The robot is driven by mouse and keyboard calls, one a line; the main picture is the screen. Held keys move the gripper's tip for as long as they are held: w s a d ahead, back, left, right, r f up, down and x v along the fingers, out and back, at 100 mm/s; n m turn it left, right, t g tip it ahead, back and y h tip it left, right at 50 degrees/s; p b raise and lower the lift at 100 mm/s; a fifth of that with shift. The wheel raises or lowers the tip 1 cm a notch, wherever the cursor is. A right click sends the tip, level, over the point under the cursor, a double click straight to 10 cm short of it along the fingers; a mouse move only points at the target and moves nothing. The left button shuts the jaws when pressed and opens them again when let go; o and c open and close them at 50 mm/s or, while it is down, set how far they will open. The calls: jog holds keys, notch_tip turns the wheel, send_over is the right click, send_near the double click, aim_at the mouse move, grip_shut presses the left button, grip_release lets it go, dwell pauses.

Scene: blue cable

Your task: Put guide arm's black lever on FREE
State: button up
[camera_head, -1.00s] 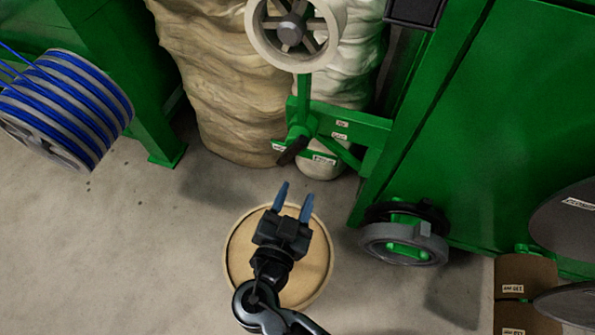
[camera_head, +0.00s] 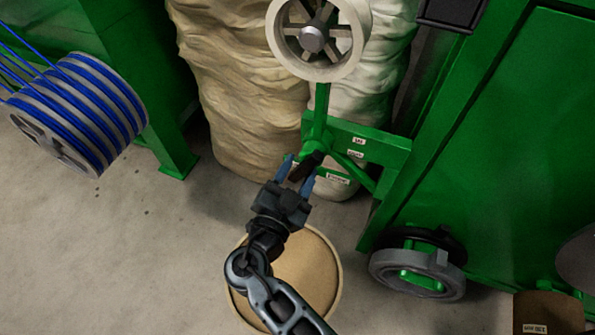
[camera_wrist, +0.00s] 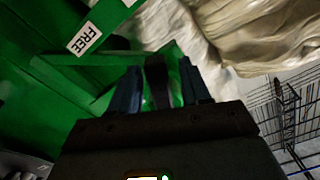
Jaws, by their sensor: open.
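The green guide arm (camera_head: 375,137) carries a pale wheel (camera_head: 352,62) at its top and several small white labels on its bracket. Its black lever (camera_head: 305,166) points down and left from the pivot. In the wrist view the lever (camera_wrist: 157,82) stands between my two blue fingers. My gripper (camera_head: 301,172) is open, one finger on each side of the lever; I cannot tell whether either touches it. A label reading FREE (camera_wrist: 83,38) shows on the green bracket at the upper left of the wrist view. In the head view the labels are too small to read surely.
Large tan sacks (camera_head: 235,85) stand behind the guide arm. A spool of blue cable (camera_head: 85,105) is at the left. A round tan-topped drum (camera_head: 310,275) is below my arm. A grey wheel (camera_head: 385,270) sits at the green machine's foot. The floor at left is clear.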

jog(key=shift+c, duration=0.5)
grip_shut()
